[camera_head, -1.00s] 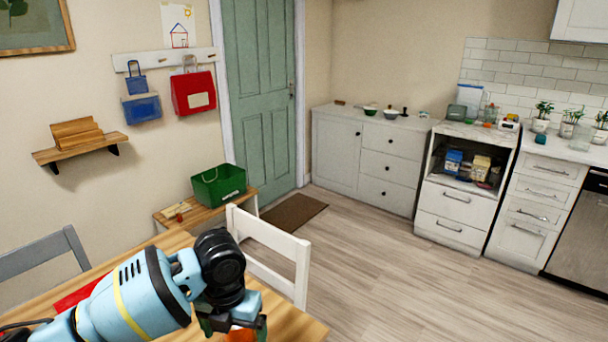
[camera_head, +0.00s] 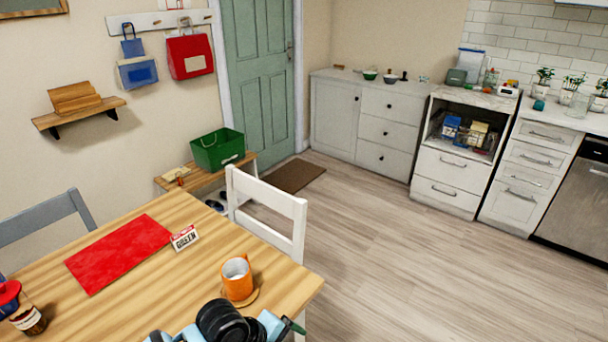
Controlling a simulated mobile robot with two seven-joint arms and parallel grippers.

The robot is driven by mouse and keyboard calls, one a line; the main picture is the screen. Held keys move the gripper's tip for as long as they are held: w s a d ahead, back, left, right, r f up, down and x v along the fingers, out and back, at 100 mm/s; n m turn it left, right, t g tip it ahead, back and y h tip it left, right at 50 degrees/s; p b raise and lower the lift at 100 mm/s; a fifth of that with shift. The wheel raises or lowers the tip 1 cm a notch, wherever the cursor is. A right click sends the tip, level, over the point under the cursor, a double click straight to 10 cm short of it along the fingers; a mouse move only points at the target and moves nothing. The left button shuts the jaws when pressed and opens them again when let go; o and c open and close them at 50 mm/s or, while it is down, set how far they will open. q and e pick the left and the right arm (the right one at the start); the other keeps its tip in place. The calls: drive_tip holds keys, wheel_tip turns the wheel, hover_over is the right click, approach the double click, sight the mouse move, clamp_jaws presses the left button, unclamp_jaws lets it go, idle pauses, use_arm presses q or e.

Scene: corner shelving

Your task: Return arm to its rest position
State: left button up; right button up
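My light-blue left arm with black joints (camera_head: 225,322) shows only at the bottom edge, over the near side of the wooden table (camera_head: 130,310). Its gripper (camera_head: 292,327) is mostly cut off by the frame, with a dark green part showing at the right. I cannot tell if it is open or shut. My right gripper is out of view.
A jar (camera_head: 28,318) stands at the left edge. A white chair (camera_head: 268,210) and a grey chair (camera_head: 45,218) flank the table. A green basket (camera_head: 217,150) sits on a bench.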

use_arm(q)
drive_tip(key=s+a+f+n+t, duration=0.4)
drive_tip(key=s+f+n, duration=0.5)
drive_tip(key=n, duration=0.5)
drive_tip(key=s+a+f+n+t+y, duration=0.2)
drive_tip(key=s+a+f+n+y, duration=0.1)
drive_tip(key=s+a+n, duration=0.7)
drive_tip(key=s+a, duration=0.2)
drive_tip(key=s, duration=0.2)
drive_tip(key=shift+n+t+y, duration=0.3)
drive_tip(key=shift+y, duration=0.1)
